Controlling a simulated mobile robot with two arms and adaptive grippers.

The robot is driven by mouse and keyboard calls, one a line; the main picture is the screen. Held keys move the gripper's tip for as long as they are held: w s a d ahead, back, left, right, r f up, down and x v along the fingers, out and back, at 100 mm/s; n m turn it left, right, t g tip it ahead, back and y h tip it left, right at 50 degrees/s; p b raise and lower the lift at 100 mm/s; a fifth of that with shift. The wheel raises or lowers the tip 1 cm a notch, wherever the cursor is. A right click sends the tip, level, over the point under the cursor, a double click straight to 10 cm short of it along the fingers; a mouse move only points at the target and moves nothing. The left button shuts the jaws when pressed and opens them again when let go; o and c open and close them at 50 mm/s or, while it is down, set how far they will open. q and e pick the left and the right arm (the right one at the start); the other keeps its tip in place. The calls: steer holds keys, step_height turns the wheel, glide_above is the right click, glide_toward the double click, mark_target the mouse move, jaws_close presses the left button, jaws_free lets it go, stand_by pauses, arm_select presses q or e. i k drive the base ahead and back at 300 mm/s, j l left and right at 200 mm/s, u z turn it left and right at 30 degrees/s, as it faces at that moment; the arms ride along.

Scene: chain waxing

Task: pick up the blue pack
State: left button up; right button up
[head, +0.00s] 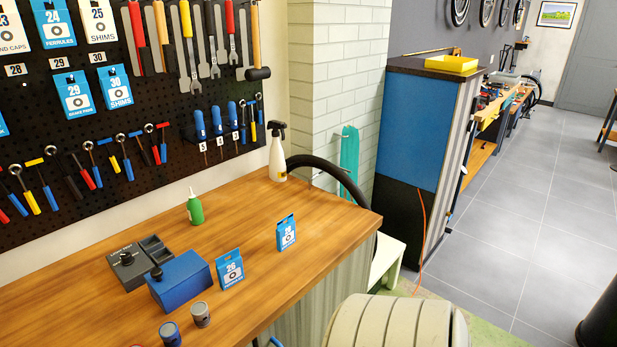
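Two small blue packs with white labels stand upright on the wooden workbench (130,240). One blue pack (230,270), marked 26, stands just right of a blue box (181,281). The other blue pack (286,233) stands farther right, near the bench's right end; its number is too small to read surely. More blue packs hang on the pegboard, such as pack 29 (74,94) and pack 30 (115,87). I cannot tell which pack is meant. Neither gripper is in view.
A dark grey device (128,268) sits left of the blue box. Two small tins (201,314) (170,334) are near the front edge. A green bottle (195,209) and a white spray bottle (277,160) stand farther back. The bench around the right-hand pack is clear.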

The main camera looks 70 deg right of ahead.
mark_target(285, 233)
steer(key=z, duration=1.95)
